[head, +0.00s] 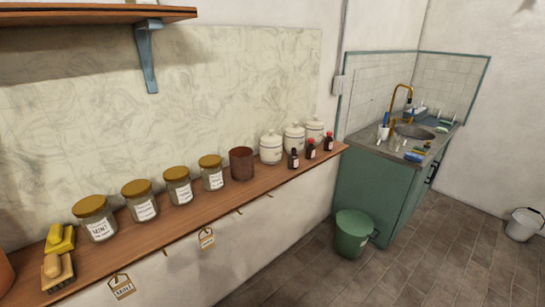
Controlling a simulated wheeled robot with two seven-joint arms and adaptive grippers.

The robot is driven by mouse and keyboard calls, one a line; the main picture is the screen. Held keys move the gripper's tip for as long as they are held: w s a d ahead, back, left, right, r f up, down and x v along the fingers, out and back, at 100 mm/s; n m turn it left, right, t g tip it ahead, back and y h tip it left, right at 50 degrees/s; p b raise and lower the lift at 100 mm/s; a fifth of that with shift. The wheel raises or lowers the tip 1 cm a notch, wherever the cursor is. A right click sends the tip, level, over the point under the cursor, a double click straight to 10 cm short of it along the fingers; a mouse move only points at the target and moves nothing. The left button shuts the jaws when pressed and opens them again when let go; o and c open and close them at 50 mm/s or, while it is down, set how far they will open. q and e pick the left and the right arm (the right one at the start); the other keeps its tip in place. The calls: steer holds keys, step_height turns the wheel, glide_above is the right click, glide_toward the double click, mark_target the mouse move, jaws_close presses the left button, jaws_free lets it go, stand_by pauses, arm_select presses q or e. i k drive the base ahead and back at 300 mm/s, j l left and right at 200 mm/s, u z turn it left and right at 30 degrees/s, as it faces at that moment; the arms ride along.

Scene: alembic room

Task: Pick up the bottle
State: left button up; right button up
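Three small dark bottles with pale labels stand upright on the right part of the wooden shelf (160,233). The left bottle (293,160) has a dark cap. The middle bottle (310,150) and the right bottle (328,142) have red caps. I cannot tell which of them the task means. A dark bottle shape also seems to stand by the sink, too small to make out. Neither of my grippers is in view.
Labelled jars with golden lids (143,201), a brown cup (242,164) and white lidded canisters (271,147) share the shelf. An upper shelf (90,14) hangs above its left part. A green bin (353,233) stands on the floor before the sink cabinet (378,192).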

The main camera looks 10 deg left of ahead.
mark_target(293, 157)
steer(key=i+l+u, duration=0.45)
steer(key=l+u, duration=0.25)
steer(key=i+l+u, duration=0.15)
steer(key=l+u, duration=0.2)
steer(key=l, duration=0.1)
